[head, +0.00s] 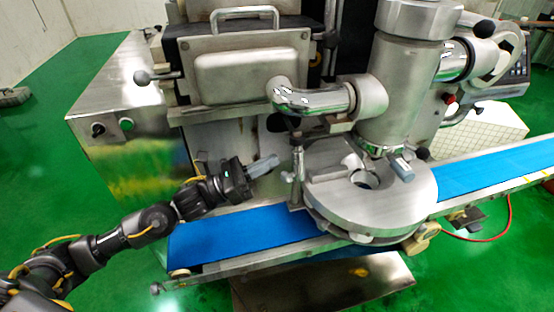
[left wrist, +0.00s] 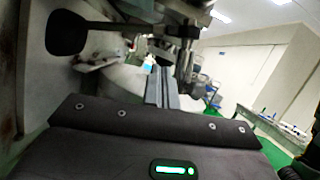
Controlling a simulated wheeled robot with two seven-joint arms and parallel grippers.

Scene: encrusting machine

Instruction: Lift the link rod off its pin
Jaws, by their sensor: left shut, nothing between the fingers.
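A slim upright metal rod (head: 298,162) stands left of the round metal disc (head: 335,200), under the bent chrome pipe. It looks like the link rod, but I cannot make out its pin clearly. My left gripper (head: 266,165) comes in from the left over the blue belt, a short gap left of this rod. Its fingers are shut and empty, pointing toward the rod. In the left wrist view the shut fingers (left wrist: 161,88) point ahead toward blurred metal machine parts (left wrist: 185,50); contact does not show. My right gripper is not in view.
The blue conveyor belt (head: 240,236) runs under the disc. A thick steel column (head: 392,95) and a chrome pipe (head: 315,99) stand above it. A steel cabinet (head: 125,120) is at left. A dark round knob (left wrist: 66,33) is close in the wrist view.

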